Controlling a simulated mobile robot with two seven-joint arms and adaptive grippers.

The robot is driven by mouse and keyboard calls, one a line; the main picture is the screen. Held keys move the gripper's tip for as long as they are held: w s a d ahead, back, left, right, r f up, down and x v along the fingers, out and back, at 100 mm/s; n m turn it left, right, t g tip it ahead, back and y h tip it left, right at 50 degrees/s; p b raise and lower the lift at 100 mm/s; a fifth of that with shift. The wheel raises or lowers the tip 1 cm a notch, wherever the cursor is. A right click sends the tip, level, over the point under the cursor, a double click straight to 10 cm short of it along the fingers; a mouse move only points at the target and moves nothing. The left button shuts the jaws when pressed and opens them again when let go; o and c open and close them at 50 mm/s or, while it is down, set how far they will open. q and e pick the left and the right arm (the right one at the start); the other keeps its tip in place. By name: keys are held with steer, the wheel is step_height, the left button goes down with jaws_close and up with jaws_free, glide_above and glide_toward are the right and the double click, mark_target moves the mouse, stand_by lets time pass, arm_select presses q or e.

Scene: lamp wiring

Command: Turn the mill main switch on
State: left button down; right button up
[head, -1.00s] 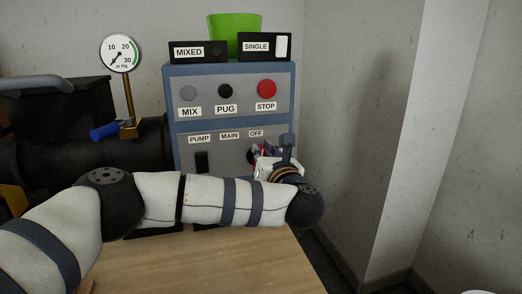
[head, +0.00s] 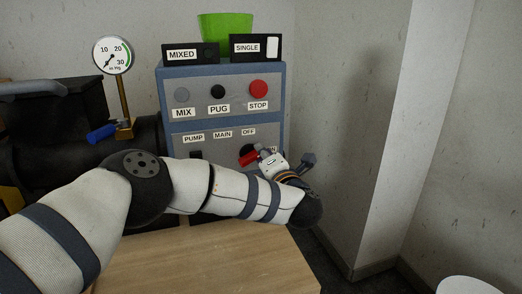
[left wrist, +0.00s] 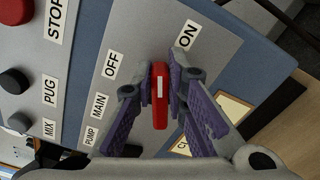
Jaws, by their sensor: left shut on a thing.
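The main switch is a red handle (left wrist: 159,95) with a white mark, on the lower part of the grey-blue control panel. In the head view the red handle (head: 249,159) lies slanted in front of its black round base, which is partly hidden. My left gripper (head: 264,157) is at the switch, its two purple-padded fingers (left wrist: 159,82) shut on the red handle from both sides. The handle stands between the OFF label (left wrist: 111,65) and the ON label (left wrist: 188,36), slanting towards the ON side. My right gripper is not in view.
MIX, PUG and red STOP (head: 258,89) buttons sit above the switch. A black pump switch (head: 196,155) is at its left, partly behind my forearm. A gauge (head: 113,56) stands left of the panel. A wall is close on the right; the wooden table (head: 210,262) is bare.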

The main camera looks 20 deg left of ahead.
arm_select(q)
steer(key=shift+d+f+m+p, duration=0.15)
steer(key=shift+f+m, duration=0.2)
steer(key=shift+m, duration=0.9)
steer(key=shift+a+f+m+p, duration=0.15)
steer(key=shift+f+m, duration=0.15)
steer(key=shift+m, duration=0.95)
steer(key=shift+d, duration=0.1)
steer(key=c, duration=1.6)
jaws_free()
steer(key=v, duration=1.2)
